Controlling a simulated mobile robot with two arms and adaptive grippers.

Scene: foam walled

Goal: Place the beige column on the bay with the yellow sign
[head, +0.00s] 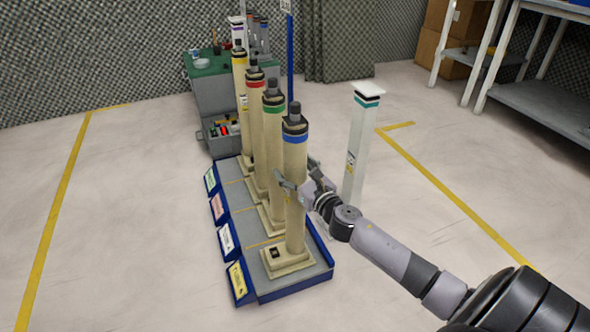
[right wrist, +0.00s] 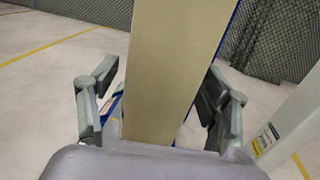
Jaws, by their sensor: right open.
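A beige column with a blue band (head: 294,160) stands upright in the front bay of the blue-edged rack (head: 290,291), beside the yellow sign (head: 238,284). Its square base appears to rest on the grey bay floor. My right gripper (head: 297,186) is open at the column's mid-height, with one finger on each side. In the right wrist view, the beige shaft (right wrist: 170,70) stands between the spread fingers of the gripper (right wrist: 160,100), with gaps visible on both sides. My left gripper is not in view.
Beige columns with green (head: 272,150), red (head: 255,130) and yellow (head: 239,100) bands fill the bays behind. A white column (head: 361,145) stands close to the right of my gripper. A grey bench (head: 220,95) is behind the rack. Floor left of the rack is clear.

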